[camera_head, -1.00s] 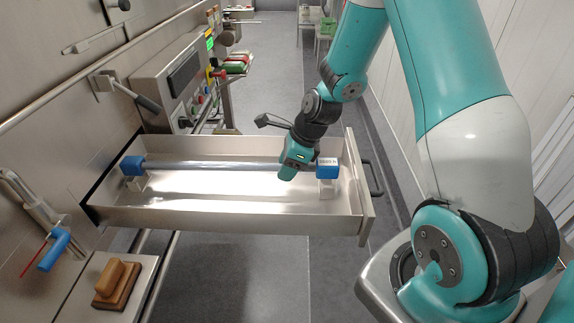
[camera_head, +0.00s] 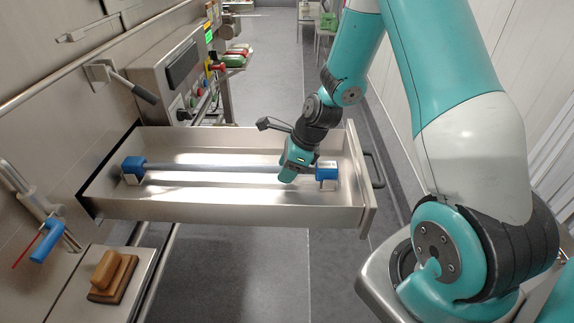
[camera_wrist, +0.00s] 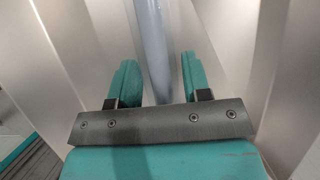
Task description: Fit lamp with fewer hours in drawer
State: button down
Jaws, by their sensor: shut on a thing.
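The lamp (camera_head: 210,168) is a long grey tube with a blue cap at each end. It lies lengthwise over the open steel drawer (camera_head: 230,211), low between its walls. Its left cap (camera_head: 133,165) and right cap (camera_head: 327,169) sit at pale supports in the drawer; I cannot tell whether they are fully seated. The right cap carries a white label too small to read. My gripper (camera_head: 287,177) is shut on the tube just left of the right cap. In the wrist view, the tube runs between the two teal fingers (camera_wrist: 158,85).
The drawer's front handle (camera_head: 374,170) faces right. A control box (camera_head: 180,70) stands behind the drawer. A wood-handled block (camera_head: 112,275) rests on a ledge at front left, below a blue-handled fitting (camera_head: 48,240) on the wall. Open floor (camera_head: 250,260) lies in front.

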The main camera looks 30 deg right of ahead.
jog(key=shift+f+b, duration=0.3)
jog(key=shift+f, duration=0.4)
jog(key=shift+r, duration=0.1)
jog(key=shift+c, duration=2.4)
grip_release()
jog(key=v, duration=1.7)
jog(key=shift+d+r, duration=0.15)
jog(key=shift+d, duration=0.05)
jog(key=shift+s, duration=0.15)
